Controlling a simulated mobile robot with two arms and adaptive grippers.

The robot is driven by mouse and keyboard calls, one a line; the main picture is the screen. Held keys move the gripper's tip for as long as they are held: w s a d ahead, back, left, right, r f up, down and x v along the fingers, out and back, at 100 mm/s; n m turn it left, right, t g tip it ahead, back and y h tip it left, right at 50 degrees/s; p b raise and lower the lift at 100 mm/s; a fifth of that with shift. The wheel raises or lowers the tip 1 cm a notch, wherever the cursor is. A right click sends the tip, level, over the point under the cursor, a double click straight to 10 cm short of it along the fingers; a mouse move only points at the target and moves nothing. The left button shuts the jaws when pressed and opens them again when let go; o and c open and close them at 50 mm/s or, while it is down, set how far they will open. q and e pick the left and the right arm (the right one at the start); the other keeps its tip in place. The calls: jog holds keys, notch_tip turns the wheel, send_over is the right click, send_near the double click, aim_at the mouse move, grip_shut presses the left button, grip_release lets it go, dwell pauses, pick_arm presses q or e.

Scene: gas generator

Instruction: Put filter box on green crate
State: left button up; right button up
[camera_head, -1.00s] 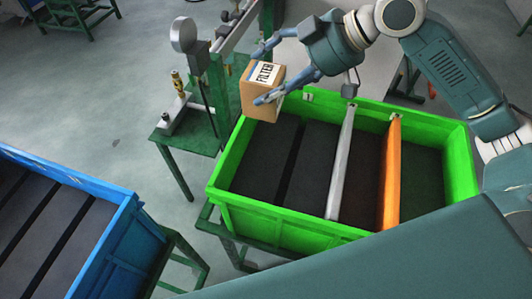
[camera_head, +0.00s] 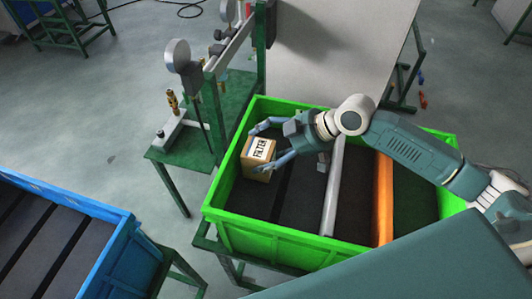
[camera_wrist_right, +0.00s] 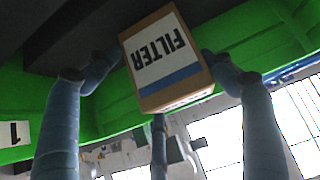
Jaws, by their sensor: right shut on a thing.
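The filter box (camera_head: 257,158), a brown carton with a white "FILTER" label, is inside the left end of the green crate (camera_head: 270,239), low between its walls. I cannot tell whether it touches the crate floor. My right gripper (camera_head: 262,146) is shut on the box, with a finger on either side. In the right wrist view the box (camera_wrist_right: 164,60) sits between the fingertips of the right gripper (camera_wrist_right: 160,72), with the green crate wall (camera_wrist_right: 105,95) behind it. My left gripper is not in view.
A grey divider (camera_head: 331,190) and an orange divider (camera_head: 384,200) cross the crate right of the box. A green stand with a gauge (camera_head: 180,55) is close to the crate's left. A blue crate (camera_head: 100,250) stands at lower left, with open floor between.

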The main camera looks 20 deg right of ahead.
jog(key=shift+f, duration=0.85)
jog(key=o, duration=1.3)
jog(key=shift+c, duration=0.2)
jog(key=shift+d, duration=0.1)
jog(key=b+v, duration=0.2)
jog(key=v, duration=1)
